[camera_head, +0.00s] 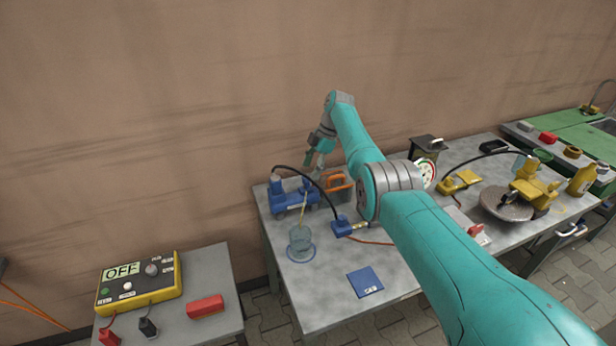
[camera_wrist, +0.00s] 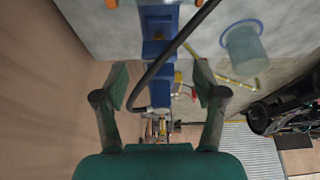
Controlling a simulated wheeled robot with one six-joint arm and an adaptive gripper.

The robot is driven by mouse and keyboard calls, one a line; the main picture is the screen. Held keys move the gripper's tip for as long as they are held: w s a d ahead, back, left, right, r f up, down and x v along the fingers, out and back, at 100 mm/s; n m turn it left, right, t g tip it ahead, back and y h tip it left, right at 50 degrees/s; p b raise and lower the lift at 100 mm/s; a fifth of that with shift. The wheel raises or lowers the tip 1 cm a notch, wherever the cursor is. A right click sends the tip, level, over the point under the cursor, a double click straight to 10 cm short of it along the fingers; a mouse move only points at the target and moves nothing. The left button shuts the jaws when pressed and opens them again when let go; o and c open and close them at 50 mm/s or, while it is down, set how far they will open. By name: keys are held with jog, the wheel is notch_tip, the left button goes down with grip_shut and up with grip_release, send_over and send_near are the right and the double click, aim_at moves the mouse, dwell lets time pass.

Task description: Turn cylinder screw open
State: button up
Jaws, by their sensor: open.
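A blue hand pump (camera_head: 288,198) stands at the left back of the grey table, with a black hose arching from it to a blue cylinder block (camera_head: 343,226). My gripper (camera_head: 314,158) is above the pump, near its right end. In the wrist view my gripper (camera_wrist: 160,84) is open, its two green fingers wide apart. The blue pump body (camera_wrist: 157,55) runs between and beyond the fingers, and the black hose (camera_wrist: 172,48) crosses in front of it. A small yellow part (camera_wrist: 178,77) shows beside the pump. I cannot tell for certain which part is the cylinder screw.
A glass jar (camera_head: 300,240) stands in front of the pump; an orange-handled box (camera_head: 337,188) is to its right. A blue plate (camera_head: 365,281) lies near the front. Yellow equipment (camera_head: 530,188) fills the right. A yellow control box (camera_head: 140,283) reads OFF. The table front is mostly clear.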

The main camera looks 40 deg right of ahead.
jog(key=v, duration=0.7)
jog(key=shift+d+r, duration=0.2)
jog(key=shift+r, duration=0.2)
